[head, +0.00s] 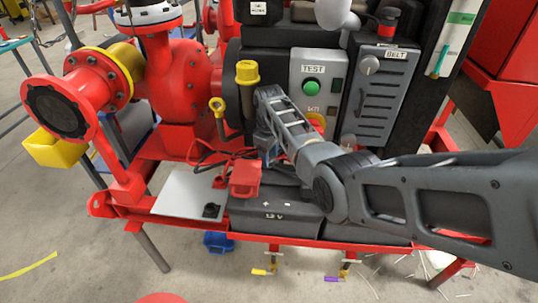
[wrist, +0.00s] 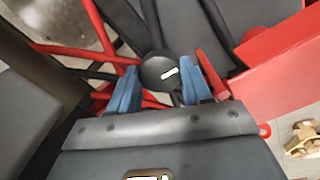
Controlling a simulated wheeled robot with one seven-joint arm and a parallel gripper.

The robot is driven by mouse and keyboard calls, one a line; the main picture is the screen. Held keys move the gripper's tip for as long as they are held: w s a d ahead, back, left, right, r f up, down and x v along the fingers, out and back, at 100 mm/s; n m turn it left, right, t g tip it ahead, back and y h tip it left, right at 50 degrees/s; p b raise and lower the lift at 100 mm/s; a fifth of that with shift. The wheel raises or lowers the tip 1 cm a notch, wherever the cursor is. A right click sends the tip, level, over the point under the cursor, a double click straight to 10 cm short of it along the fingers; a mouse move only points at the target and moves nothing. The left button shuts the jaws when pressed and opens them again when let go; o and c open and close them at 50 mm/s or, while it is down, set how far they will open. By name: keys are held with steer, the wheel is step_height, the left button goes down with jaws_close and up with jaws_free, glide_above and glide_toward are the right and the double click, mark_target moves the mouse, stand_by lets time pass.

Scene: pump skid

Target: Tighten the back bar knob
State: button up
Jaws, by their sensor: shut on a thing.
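The back bar knob (wrist: 160,73) is a round black knob with a white mark, seen in the wrist view. My gripper (wrist: 166,88) has its two blue fingers on either side of this knob and is shut on it. In the head view my gripper (head: 266,142) points down behind the black 12 V battery (head: 275,222), below the yellow cap. The knob is hidden there by my gripper and arm. The wrist view does not show how tight the knob is.
A red terminal cover (head: 245,178) with cables sits left of my gripper. The panel with the green TEST button (head: 337,85) and the grey BELT box (head: 378,95) stand close behind my arm. A yellow-handled dipstick (head: 218,108) rises to the left. A light plate (head: 180,198) lies front left.

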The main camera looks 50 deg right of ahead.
stand_by(0.4)
steer(key=o, duration=1.1)
steer(key=shift+c, duration=0.2)
steer(key=shift+f, duration=0.1)
